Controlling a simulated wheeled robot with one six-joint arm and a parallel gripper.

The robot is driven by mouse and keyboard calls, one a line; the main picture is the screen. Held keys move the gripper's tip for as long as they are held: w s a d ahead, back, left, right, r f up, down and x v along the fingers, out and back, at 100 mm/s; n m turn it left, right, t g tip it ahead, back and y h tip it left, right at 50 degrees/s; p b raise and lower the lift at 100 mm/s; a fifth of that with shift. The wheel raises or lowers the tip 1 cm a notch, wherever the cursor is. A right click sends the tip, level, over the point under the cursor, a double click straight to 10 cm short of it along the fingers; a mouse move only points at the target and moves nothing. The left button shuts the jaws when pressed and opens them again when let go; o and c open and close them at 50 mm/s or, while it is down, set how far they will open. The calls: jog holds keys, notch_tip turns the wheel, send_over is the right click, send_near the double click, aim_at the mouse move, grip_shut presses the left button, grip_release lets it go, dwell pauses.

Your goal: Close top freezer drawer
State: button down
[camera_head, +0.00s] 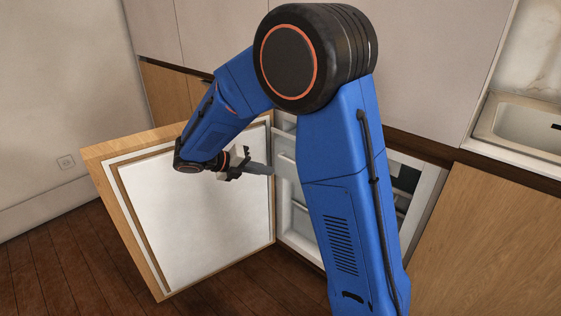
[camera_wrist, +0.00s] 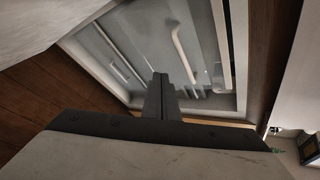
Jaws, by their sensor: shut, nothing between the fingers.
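The freezer compartment (camera_head: 300,222) is open in the head view, partly hidden behind my arm. Pale drawer fronts with white handles show inside it. In the wrist view, which is turned on its side, grey drawer fronts (camera_wrist: 145,38) with long white handles (camera_wrist: 181,50) fill the upper middle. The top drawer appears to be toward the right there; how far it stands out I cannot tell. My gripper (camera_head: 268,169) is shut and empty, pointing right toward the drawers beside the open door. Its closed fingers (camera_wrist: 160,92) show in front of the drawers; contact cannot be told.
The freezer door (camera_head: 200,222) stands wide open at the left, its white inner side facing me, close beside my forearm. A wooden cabinet front (camera_head: 490,245) and a sink (camera_head: 525,128) are at the right. Dark wooden floor (camera_head: 60,265) is clear at the lower left.

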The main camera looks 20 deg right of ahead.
jog(key=s+a+f+n+t+h, duration=0.2)
jog(key=a+n+t+h, duration=0.2)
jog(key=n+t, duration=0.4)
jog(key=shift+n+g, duration=0.6)
jog(key=x, duration=1.3)
jog(key=shift+w+d+r, duration=0.2)
jog(key=shift+w+d, duration=0.05)
jog(key=shift+w, duration=0.05)
jog(key=shift+d, duration=0.1)
jog(key=x, duration=1.3)
jog(key=shift+d, duration=0.1)
jog(key=shift+w+d+r, duration=0.15)
jog(key=shift+w+d, duration=0.05)
jog(key=shift+d, duration=0.05)
jog(key=v, duration=1.4)
jog(key=shift+a, duration=0.25)
